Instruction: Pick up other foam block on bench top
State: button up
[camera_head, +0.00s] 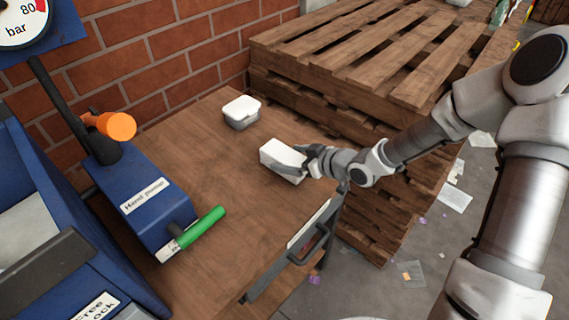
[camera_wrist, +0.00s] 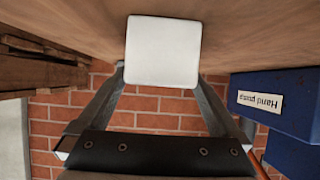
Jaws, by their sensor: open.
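A white foam block (camera_head: 281,158) lies on the wooden bench top (camera_head: 215,160), near its right side. My gripper (camera_head: 303,160) is at the block's right end, with its jaws open. In the wrist view the white block (camera_wrist: 163,50) shows between the two open fingers of my gripper (camera_wrist: 160,76), one finger to each side. I cannot tell whether either finger touches it. The block's far faces are hidden.
A blue hand pump (camera_head: 150,205) with a green handle (camera_head: 205,227) is at the left. Stacked wooden pallets (camera_head: 350,60) stand behind, beside a brick wall (camera_head: 150,50).

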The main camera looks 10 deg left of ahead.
jog(key=x, duration=0.2)
jog(key=shift+w+a+f, duration=0.1)
jog(key=shift+a+f, duration=0.1)
jog(key=shift+a, duration=0.05)
jog(key=c, duration=1.2)
jog(key=shift+c, duration=0.2)
jog(key=shift+r, duration=0.1)
